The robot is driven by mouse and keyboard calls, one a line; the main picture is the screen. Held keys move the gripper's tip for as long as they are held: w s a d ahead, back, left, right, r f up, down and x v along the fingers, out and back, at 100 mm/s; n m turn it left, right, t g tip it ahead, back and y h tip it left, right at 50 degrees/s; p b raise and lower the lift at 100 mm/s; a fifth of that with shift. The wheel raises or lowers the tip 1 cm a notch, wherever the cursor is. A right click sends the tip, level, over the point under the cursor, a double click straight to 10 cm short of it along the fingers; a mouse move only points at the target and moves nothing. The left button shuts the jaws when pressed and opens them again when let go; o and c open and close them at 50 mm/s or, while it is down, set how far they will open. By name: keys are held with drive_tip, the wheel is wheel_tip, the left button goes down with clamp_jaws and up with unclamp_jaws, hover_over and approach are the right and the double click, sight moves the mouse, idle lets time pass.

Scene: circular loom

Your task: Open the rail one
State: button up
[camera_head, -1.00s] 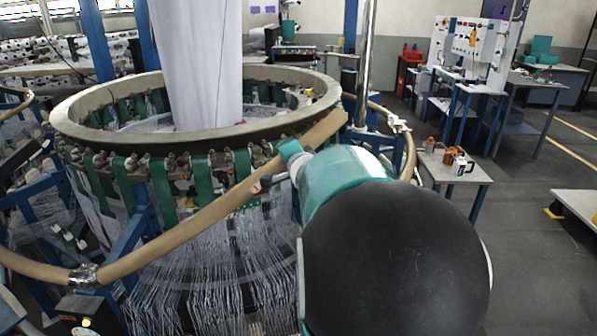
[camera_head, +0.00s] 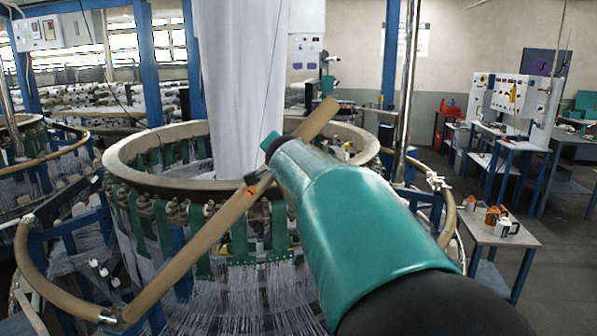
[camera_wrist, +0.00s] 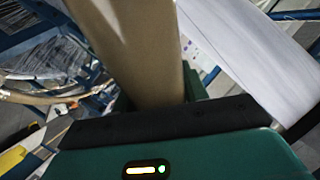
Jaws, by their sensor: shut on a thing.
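The rail is a tan curved tube around the circular loom. Its front section (camera_head: 200,245) slopes up from a silver-taped joint at lower left to a free end above the loom's ring. My gripper (camera_head: 256,180) is shut on this section, nearer its free end. My teal and black arm hides part of the loom's right front.
The loom's grey ring (camera_head: 135,150) stands behind the rail, with white fabric (camera_head: 238,90) rising from its middle. Another rail section (camera_head: 447,215) curves at right. A small table (camera_head: 487,232) with orange and white items stands farther right.

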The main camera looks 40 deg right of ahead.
drive_tip(key=w+a+r+n+g, duration=0.1)
drive_tip(key=w+a+r+n, duration=0.1)
drive_tip(key=w+a+r, duration=0.7)
drive_tip(key=shift+w+r+h, duration=0.2)
drive_tip(key=shift+w+h, duration=0.05)
drive_tip(key=shift+h, duration=0.05)
drive_tip(key=shift+a, duration=0.1)
drive_tip(key=o, duration=1.4)
drive_tip(key=shift+s+a+r, duration=0.15)
drive_tip(key=shift+s, duration=0.05)
drive_tip(key=v, duration=1.3)
drive_tip(key=shift+s, duration=0.15)
